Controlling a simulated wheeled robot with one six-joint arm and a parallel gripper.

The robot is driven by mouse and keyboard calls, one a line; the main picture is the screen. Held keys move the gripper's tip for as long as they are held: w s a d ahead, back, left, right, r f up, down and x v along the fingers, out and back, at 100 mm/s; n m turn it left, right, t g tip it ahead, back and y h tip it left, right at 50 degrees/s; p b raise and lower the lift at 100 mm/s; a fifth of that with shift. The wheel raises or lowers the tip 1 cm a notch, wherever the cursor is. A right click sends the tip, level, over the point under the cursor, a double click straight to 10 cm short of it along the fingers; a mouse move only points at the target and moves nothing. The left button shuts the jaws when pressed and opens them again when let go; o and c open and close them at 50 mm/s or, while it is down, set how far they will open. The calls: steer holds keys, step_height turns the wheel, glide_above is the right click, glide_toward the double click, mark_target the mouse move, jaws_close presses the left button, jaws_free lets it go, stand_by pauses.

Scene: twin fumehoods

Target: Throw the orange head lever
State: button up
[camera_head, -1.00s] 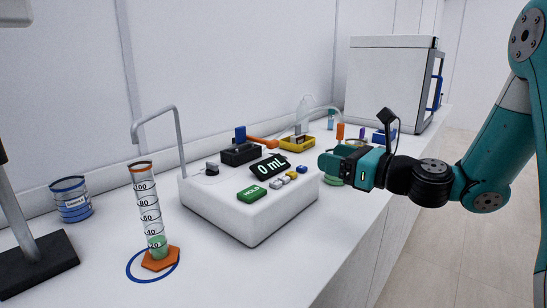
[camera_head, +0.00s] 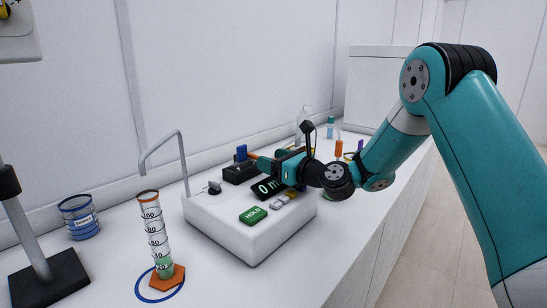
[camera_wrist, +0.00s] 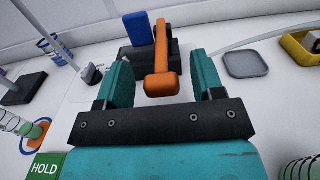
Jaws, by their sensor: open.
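The orange lever (camera_wrist: 161,65) shows in the wrist view. Its block-shaped head lies between the fingers of my open gripper (camera_wrist: 164,82), with a gap on each side. Its arm runs back to a dark block (camera_wrist: 183,48) that also carries a blue piece (camera_wrist: 138,28). In the head view, my gripper (camera_head: 268,168) is over the white dispenser box (camera_head: 245,230), and only a short orange part of the lever (camera_head: 254,156) shows beside the blue piece (camera_head: 242,152). The rest of the lever is hidden behind my gripper.
A graduated cylinder (camera_head: 157,235) with green liquid stands on an orange base at the front left of the dispenser. A green HOLD button (camera_head: 253,215) and a partly covered display (camera_head: 268,187) are on the dispenser. A blue-banded jar (camera_head: 79,218) stands at left.

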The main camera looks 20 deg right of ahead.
steer(key=shift+w+a, duration=0.1)
jaws_close()
steer(key=shift+r, duration=0.1)
